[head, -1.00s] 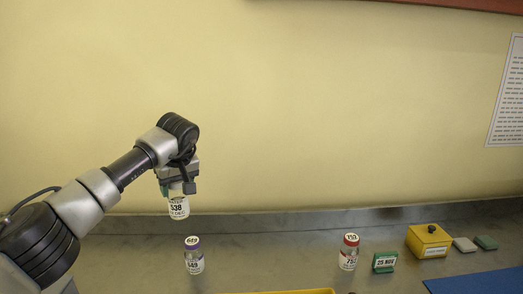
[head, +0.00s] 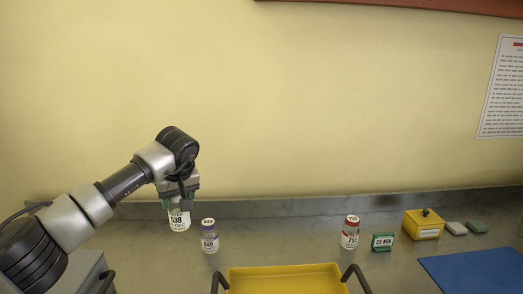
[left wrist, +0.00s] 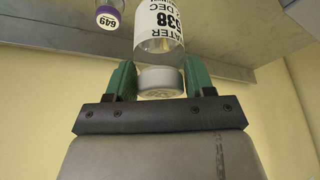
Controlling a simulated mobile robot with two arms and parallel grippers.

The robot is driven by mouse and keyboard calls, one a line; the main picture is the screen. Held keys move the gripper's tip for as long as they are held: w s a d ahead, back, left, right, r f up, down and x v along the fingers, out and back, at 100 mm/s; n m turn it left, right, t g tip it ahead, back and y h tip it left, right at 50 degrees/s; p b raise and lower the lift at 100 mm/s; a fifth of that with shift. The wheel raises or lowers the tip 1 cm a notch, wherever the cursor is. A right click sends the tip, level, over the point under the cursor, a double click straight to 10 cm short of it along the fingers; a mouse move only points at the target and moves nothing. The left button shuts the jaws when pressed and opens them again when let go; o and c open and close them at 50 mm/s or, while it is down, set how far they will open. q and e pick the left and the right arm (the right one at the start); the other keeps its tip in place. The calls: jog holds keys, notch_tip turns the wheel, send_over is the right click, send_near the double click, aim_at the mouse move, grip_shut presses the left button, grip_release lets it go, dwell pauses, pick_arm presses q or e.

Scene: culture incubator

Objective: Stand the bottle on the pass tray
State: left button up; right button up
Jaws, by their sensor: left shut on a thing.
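A clear bottle with a white label reading 538 and DEC (head: 179,220) hangs upright in my left gripper (head: 178,192), in front of the back wall. In the left wrist view its pale cap (left wrist: 160,80) sits between the two green fingers of my left gripper (left wrist: 160,82), which is shut on it. The label (left wrist: 158,18) shows beyond the cap. A yellow tray with dark handles (head: 285,272), which looks like the pass tray, shows at the bottom middle, its near part cut off. My right gripper is not in view.
A purple-capped bottle marked 649 (head: 210,240) stands close right of the held bottle. A red-capped bottle (head: 350,235), a green date block (head: 383,242), a yellow box (head: 423,224) and a blue mat (head: 475,270) lie to the right. The bench between the purple-capped and red-capped bottles is clear.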

pick_arm(q)
jog(key=s+d+f+m+h, duration=0.1)
jog(key=s+f+m, duration=0.2)
jog(key=s, duration=1.1)
jog(key=s+f+m+h, duration=0.1)
jog(key=s+f+m, duration=0.2)
jog(key=s+f, duration=0.5)
jog(key=s, duration=0.5)
jog(key=shift+s+d+f+t+h, duration=0.25)
jog(key=shift+s+d+t+h, duration=0.05)
jog(key=shift+s+d+t, duration=0.1)
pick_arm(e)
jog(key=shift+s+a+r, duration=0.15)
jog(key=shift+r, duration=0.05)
pick_arm(q)
jog(key=shift+w, duration=0.1)
